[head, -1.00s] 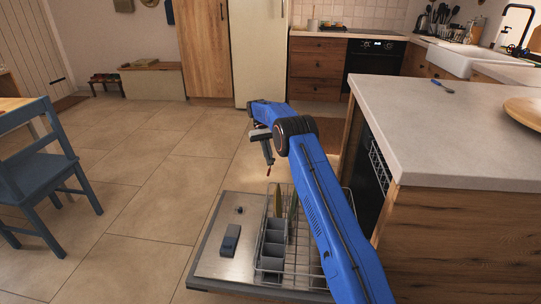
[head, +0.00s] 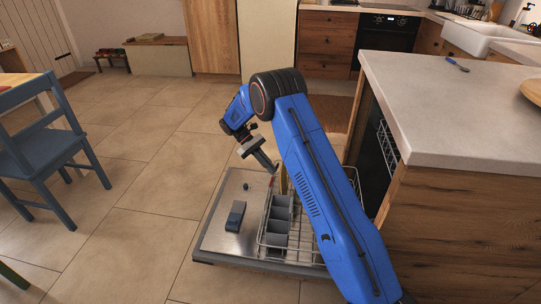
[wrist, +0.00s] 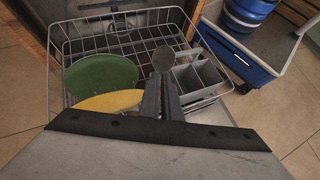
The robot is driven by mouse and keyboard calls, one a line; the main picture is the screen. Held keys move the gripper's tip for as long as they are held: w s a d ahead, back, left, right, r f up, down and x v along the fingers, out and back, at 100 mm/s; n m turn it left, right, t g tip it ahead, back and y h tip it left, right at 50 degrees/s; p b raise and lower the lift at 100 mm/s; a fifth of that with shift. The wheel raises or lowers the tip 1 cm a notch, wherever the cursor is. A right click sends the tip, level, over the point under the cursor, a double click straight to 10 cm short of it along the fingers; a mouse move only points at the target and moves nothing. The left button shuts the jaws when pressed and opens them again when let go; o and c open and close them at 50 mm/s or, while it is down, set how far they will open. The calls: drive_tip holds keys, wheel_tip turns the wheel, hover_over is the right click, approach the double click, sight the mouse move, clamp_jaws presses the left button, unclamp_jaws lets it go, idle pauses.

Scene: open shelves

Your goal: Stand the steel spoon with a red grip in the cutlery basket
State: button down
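The spoon's round grey bowl (wrist: 163,58) shows just beyond the fingertips of my gripper (wrist: 164,85) in the wrist view. The fingers look shut on the spoon, with its handle hidden between them. In the head view a small red piece (head: 273,182) shows at the tip of my gripper (head: 270,167), which tilts down to the right. The grey cutlery basket (head: 280,222) has several compartments and stands in the wire rack; the wrist view shows it (wrist: 198,76) to the right of the fingers. My gripper is above the rack, near the basket's far end.
The dishwasher door (head: 215,228) lies open under the wire rack (head: 315,249). A green plate (wrist: 102,78) and a yellow plate (wrist: 108,101) stand in the rack left of my fingers. A counter (head: 440,105) bounds the right; a blue chair (head: 50,150) stands left.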

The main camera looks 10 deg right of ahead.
drive_tip(key=s+a+r+n+t+h, duration=0.1)
drive_tip(key=s+r+n+t+h, duration=0.2)
drive_tip(key=s+n+t, duration=0.45)
drive_tip(key=s+a+r+n+t+h, duration=0.1)
drive_tip(key=s+r+n+t+h, duration=0.1)
drive_tip(key=s+n+t, duration=0.5)
wheel_tip(320, 180, down, 14)
drive_tip(key=s+g, duration=0.1)
drive_tip(key=shift+s+r, duration=0.15)
drive_tip(key=shift+r, duration=0.05)
idle(1.3)
drive_tip(key=shift+m+g, duration=0.25)
drive_tip(key=c, duration=1.9)
unclamp_jaws()
drive_tip(key=v, duration=1.7)
drive_tip(key=shift+a+f, duration=0.3)
